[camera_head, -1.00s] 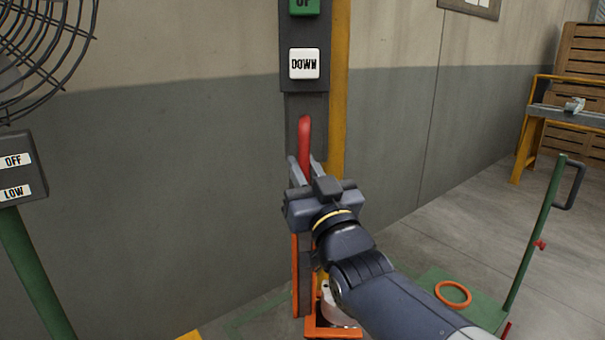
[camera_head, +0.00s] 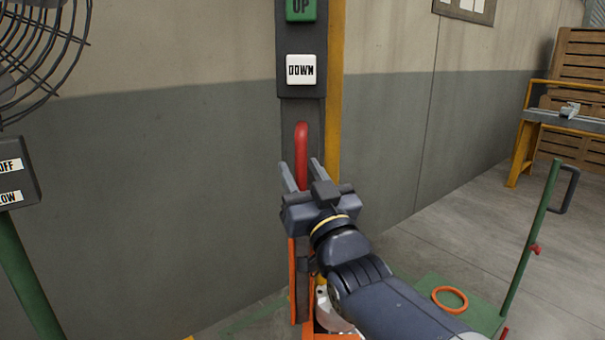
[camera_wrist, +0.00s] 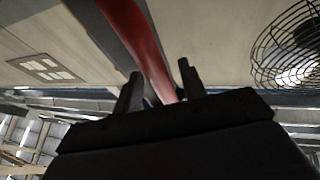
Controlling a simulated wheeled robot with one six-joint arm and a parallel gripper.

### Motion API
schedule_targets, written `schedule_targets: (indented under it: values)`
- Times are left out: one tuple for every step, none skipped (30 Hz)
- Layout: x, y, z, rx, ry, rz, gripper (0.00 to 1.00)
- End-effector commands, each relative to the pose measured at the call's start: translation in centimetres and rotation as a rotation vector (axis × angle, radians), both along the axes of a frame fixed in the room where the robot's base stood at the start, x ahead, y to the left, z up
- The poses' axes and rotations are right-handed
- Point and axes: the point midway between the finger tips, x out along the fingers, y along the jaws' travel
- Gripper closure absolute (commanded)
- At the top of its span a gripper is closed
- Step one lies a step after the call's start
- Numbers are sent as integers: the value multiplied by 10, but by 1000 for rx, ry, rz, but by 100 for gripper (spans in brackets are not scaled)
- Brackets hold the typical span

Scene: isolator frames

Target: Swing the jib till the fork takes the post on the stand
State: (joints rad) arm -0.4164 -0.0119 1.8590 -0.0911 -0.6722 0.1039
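A red handle (camera_head: 301,145) stands upright against a dark column under the button box. My gripper (camera_head: 302,174) is at its lower part, with one finger on each side and a visible gap between the fingers. In the wrist view the red bar (camera_wrist: 152,50) runs between my open fingers (camera_wrist: 160,88), with space beside it. An orange upright (camera_head: 293,280) and an orange piece at the bottom edge show below my gripper, partly hidden by my arm. I cannot make out the fork, post or stand for certain.
The button box has a green UP button (camera_head: 301,8) and a white DOWN button (camera_head: 301,69). A fan (camera_head: 40,50) stands at left. A green cart (camera_head: 480,315) with an orange ring (camera_head: 450,299) is at lower right. A yellow-framed bench (camera_head: 565,120) stands behind.

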Motion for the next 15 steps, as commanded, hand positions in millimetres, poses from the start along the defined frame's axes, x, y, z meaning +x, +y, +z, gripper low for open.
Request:
schedule_targets:
  values:
    - [-1, 0, 0, 0, 0, 0, 60]
    - [-1, 0, 0, 0, 0, 0, 60]
    - [-3, -1, -1, 0, 0, 0, 60]
    - [-5, -2, -2, 0, 1, 0, 60]
    - [-7, -3, -3, 0, 1, 0, 60]
    - [-10, -5, -4, -1, 0, 0, 60]
    - [-14, -7, -6, -1, 0, 0, 60]
    - [-18, -9, -7, 0, -1, 0, 60]
    - [-23, -12, -10, -1, 0, 0, 60]
    - [-28, -15, -12, 0, 0, -1, 60]
    - [-33, -17, -14, 0, 0, -1, 60]
    - [-39, -21, -17, 0, 0, -1, 60]
    - [-44, -23, -19, 0, -1, -1, 60]
    - [-48, -25, -22, 0, 0, -1, 60]
    - [-54, -29, -24, 0, 0, -1, 60]
